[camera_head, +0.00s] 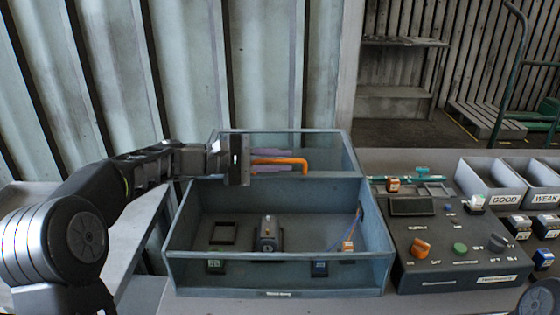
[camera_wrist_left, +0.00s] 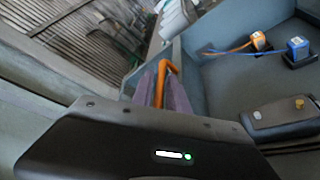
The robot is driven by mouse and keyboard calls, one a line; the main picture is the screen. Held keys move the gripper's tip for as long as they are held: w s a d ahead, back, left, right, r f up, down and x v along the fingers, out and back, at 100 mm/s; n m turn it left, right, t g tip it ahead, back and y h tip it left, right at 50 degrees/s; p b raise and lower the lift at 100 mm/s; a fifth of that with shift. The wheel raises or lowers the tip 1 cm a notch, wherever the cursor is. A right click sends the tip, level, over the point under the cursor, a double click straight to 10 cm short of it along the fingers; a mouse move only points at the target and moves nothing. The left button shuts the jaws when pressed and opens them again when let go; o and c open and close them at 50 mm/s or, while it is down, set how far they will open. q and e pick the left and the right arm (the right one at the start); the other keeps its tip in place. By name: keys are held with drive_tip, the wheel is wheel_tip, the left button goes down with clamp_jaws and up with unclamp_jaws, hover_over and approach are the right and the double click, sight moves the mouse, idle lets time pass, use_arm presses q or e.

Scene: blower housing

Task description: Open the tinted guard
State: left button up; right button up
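The blue-grey blower housing (camera_head: 180,270) is an open-fronted box shape in the middle of the bench. At its back stands a see-through tinted guard (camera_head: 330,148) in a blue-grey frame; its exact angle is hard to tell. An orange handle (camera_head: 285,161) with a bent end lies in front of it. My left gripper (camera_head: 272,162) has its lilac fingers on either side of the handle, close against it. The left wrist view also shows the handle (camera_wrist_left: 160,84) between the fingers (camera_wrist_left: 162,95). My right gripper is out of view.
Inside the housing are a dark block with a knob (camera_head: 267,235), a green-marked part (camera_head: 216,261) and blue and orange connectors (camera_head: 319,268). A control box (camera_head: 455,255) stands to the right. Labelled grey bins (camera_head: 490,190) and small parts lie beyond it.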

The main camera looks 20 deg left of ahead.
use_arm(q)
drive_tip(key=v, duration=0.7)
drive_tip(key=shift+s+a+b, duration=0.2)
drive_tip(key=shift+a+b, duration=0.1)
drive_tip(key=shift+b, duration=0.1)
